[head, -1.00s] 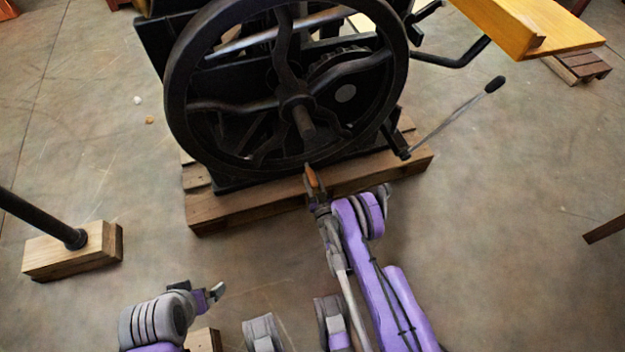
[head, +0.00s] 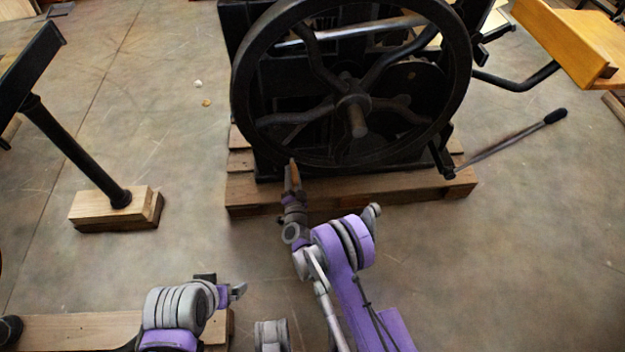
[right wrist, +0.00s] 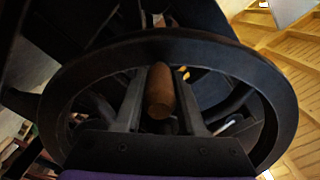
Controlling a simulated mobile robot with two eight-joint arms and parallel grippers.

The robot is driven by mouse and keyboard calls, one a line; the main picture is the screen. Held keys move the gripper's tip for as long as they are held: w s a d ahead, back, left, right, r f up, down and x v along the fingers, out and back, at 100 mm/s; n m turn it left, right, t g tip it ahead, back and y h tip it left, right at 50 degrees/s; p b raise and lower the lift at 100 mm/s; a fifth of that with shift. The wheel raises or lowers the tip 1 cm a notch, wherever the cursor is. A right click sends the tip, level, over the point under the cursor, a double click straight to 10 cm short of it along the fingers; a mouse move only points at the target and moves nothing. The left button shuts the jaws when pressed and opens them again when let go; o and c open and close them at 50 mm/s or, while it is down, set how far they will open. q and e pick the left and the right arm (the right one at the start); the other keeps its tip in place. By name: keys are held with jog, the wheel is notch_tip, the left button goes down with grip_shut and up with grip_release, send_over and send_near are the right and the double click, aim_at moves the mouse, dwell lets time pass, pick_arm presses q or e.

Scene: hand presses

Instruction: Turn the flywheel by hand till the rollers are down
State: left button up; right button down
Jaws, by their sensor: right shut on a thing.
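The black flywheel (head: 447,120) stands upright on the side of a dark press, with curved spokes and a hub (head: 353,105). A brown wooden handle (head: 293,176) is on its rim at the lower left; it also shows in the right wrist view (right wrist: 160,92). My right gripper (head: 292,182) is shut on this handle, one finger on each side. A pale metal bar (head: 390,26) crosses behind the upper wheel; I cannot tell if it is a roller. My left gripper (head: 238,291) is low at the left, away from the wheel, its jaws too small to read.
The press stands on a wooden pallet (head: 300,195). A lever with a black grip (head: 555,116) sticks out at the right. A yellow wooden board (head: 570,45) is at the upper right. A black post on a wooden block (head: 115,212) stands left. Floor at the right front is clear.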

jog(key=a+r+m+p, duration=0.2)
jog(key=a+r+m, duration=0.3)
jog(key=a+r, duration=0.3)
jog(key=shift+s+r, duration=0.15)
jog(key=shift+r, duration=1)
jog(key=c, duration=0.5)
grip_release()
jog(key=s, duration=1.1)
jog(key=shift+d+p, duration=0.2)
jog(key=shift+p, duration=0.2)
jog(key=shift+w, duration=0.1)
